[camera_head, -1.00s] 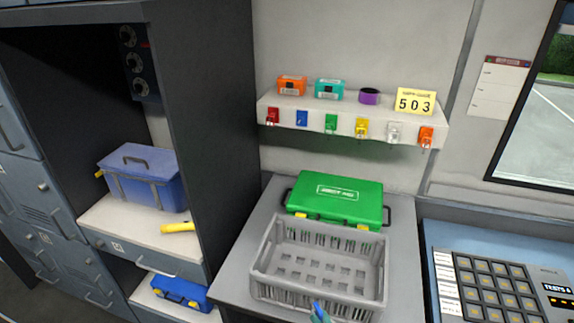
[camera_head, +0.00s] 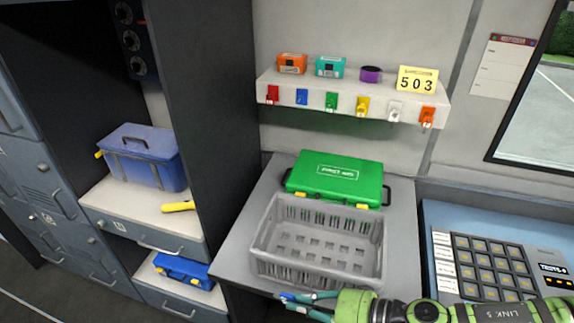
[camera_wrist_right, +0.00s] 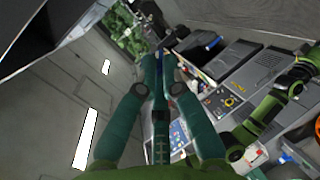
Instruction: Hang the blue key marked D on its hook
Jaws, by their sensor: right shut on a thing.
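My right gripper (camera_head: 296,300) reaches in from the right at the bottom of the head view, just in front of the grey crate. It is shut on the small blue key (camera_head: 286,296), whose blue shows at the fingertips. The key also shows as a blue sliver in the right wrist view (camera_wrist_right: 158,62); its letter cannot be read. The white key shelf (camera_head: 350,110) on the wall has a row of coloured tags. Its blue place (camera_head: 302,97), second from left, shows no key hanging. My left gripper is not in view.
A grey crate (camera_head: 265,262) and a green case (camera_head: 335,178) stand on the counter below the shelf. Orange, teal and purple items and a yellow 503 sign (camera_head: 417,79) sit on top. A dark cabinet wall (camera_head: 215,120) stands left. Air before the shelf is clear.

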